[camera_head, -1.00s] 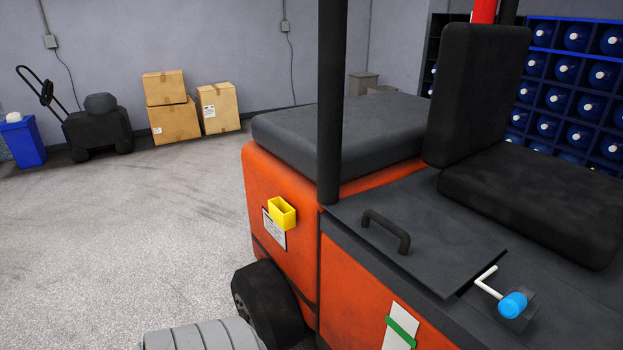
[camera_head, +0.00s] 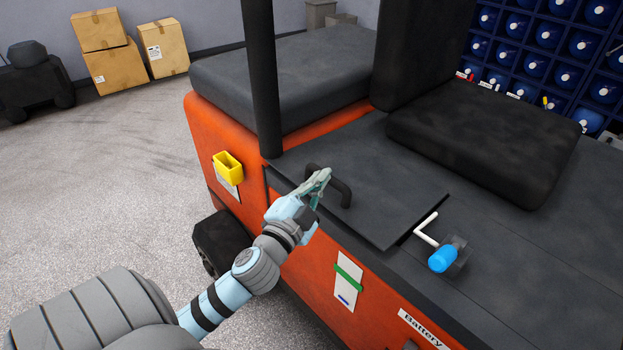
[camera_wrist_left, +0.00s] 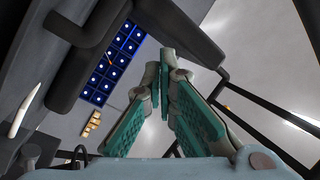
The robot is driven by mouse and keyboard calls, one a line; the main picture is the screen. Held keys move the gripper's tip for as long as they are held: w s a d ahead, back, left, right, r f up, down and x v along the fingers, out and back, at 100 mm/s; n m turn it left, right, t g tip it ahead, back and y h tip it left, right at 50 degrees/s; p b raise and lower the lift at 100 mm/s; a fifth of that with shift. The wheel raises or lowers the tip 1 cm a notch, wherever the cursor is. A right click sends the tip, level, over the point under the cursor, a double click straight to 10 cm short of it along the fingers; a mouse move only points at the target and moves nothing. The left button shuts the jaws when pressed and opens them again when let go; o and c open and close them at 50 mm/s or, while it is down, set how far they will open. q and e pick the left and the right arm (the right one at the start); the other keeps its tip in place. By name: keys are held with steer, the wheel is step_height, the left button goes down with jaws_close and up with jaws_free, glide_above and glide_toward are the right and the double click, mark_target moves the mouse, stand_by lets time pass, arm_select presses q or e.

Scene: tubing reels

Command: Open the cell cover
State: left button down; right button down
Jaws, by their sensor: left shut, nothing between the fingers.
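The cell cover (camera_head: 385,205) is a flat dark grey panel on top of the orange forklift. It lies flat, with a black bar handle (camera_head: 343,192) near its left end. My left gripper (camera_head: 326,174) is beside the handle and overlaps its left part in the head view; I cannot tell if they touch. In the left wrist view my gripper's green-padded fingers (camera_wrist_left: 165,58) meet at the tips with nothing between them. My right gripper is out of view.
A black post (camera_head: 262,80) rises just left of the cover, and a black seat (camera_head: 485,140) stands behind it. A yellow holder (camera_head: 228,166) is on the orange side. Cardboard boxes (camera_head: 163,48) and blue racks (camera_head: 535,45) are farther back. The left floor is open.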

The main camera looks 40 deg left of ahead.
arm_select(q)
steer(key=d+r+m+t+h, duration=0.45)
steer(key=r+m+h, duration=0.2)
steer(key=r, duration=0.35)
steer(key=s+d+r+m+g+h, duration=0.1)
steer(key=d+m+g+h, duration=0.45)
steer(key=m, duration=0.45)
steer(key=d+r+m+g+h, duration=0.1)
steer(key=d+m+g+h, duration=0.5)
steer(key=m, duration=0.4)
steer(key=w+a+f+m+g+y, duration=0.2)
steer(key=a+f+m+g+y, duration=0.25)
steer(key=a+f+y, duration=0.4)
steer(key=s+a+f+n+y, duration=0.25)
steer(key=a+y, duration=0.25)
steer(key=a, duration=0.9)
steer(key=shift+m+g, duration=0.45)
steer(key=shift+m, duration=0.1)
steer(key=x, duration=1)
steer(key=shift+w+a+f, duration=0.1)
steer(key=shift+w+a, duration=0.1)
steer(key=shift+w, duration=0.1)
steer(key=shift+d, duration=0.1)
